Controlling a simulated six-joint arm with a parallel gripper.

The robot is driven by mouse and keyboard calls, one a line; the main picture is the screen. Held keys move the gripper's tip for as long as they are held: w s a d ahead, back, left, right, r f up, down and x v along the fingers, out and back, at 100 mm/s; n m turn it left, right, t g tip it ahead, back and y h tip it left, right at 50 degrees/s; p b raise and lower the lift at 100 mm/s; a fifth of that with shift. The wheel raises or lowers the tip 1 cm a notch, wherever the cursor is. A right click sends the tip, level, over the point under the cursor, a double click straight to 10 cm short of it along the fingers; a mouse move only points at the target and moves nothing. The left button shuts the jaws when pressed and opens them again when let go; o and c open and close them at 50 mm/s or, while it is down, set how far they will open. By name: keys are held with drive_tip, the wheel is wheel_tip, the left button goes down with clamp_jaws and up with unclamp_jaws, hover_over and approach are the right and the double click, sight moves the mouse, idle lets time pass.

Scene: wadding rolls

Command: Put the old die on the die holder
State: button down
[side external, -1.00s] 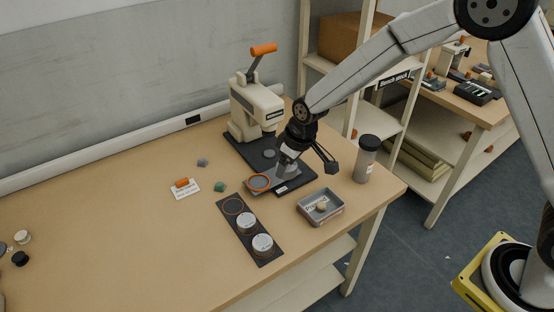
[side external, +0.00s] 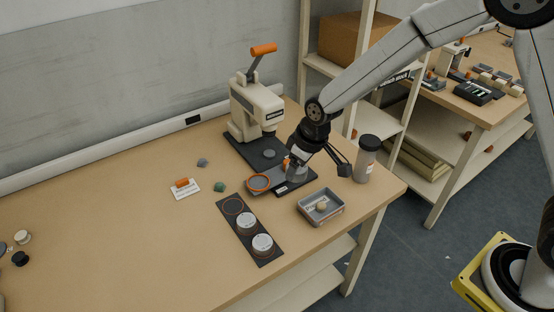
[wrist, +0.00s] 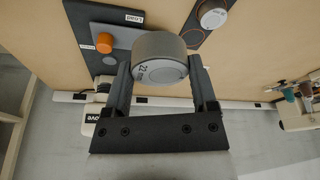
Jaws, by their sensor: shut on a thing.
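My gripper (wrist: 160,85) is shut on a grey round die (wrist: 158,48), whose pale face carries a printed number, in the wrist view. In the side view my gripper (side external: 297,162) is low over the right part of the press's dark base plate; the die is mostly hidden there, and its exact height cannot be told. The die holder (side external: 229,218) is a dark strip in front of the press. Its far place is an empty orange ring (side external: 233,206). Two white-topped dies (side external: 247,221) sit in its other places.
The cream press (side external: 257,108) stands behind, with an orange-ended lever. A grey tray (side external: 321,207) and dark-lidded jar (side external: 366,158) stand right. An orange-topped card (side external: 185,188) lies left.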

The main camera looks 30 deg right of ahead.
drive_tip(key=a+f+n+y, duration=0.1)
drive_tip(key=a+f+n, duration=0.1)
drive_tip(key=a+n, duration=0.2)
drive_tip(key=shift+s+a+f+n+g, duration=0.15)
drive_tip(key=shift+s+a+n+g, duration=0.25)
drive_tip(key=shift+a, duration=1.45)
approach(230, 205)
drive_tip(key=shift+s+a+f, duration=0.25)
drive_tip(key=shift+a+f, duration=0.1)
drive_tip(key=shift+f, duration=0.4)
drive_tip(key=shift+w+a+f, duration=0.2)
drive_tip(key=shift+w+f, duration=0.25)
drive_tip(key=shift+f, duration=0.1)
drive_tip(key=shift+w+f, duration=0.1)
drive_tip(key=shift+f, duration=0.05)
drive_tip(key=shift+d+x, duration=0.15)
drive_tip(key=shift+x, duration=0.6)
drive_tip(key=shift+d+x, duration=0.15)
drive_tip(key=shift+x, duration=0.65)
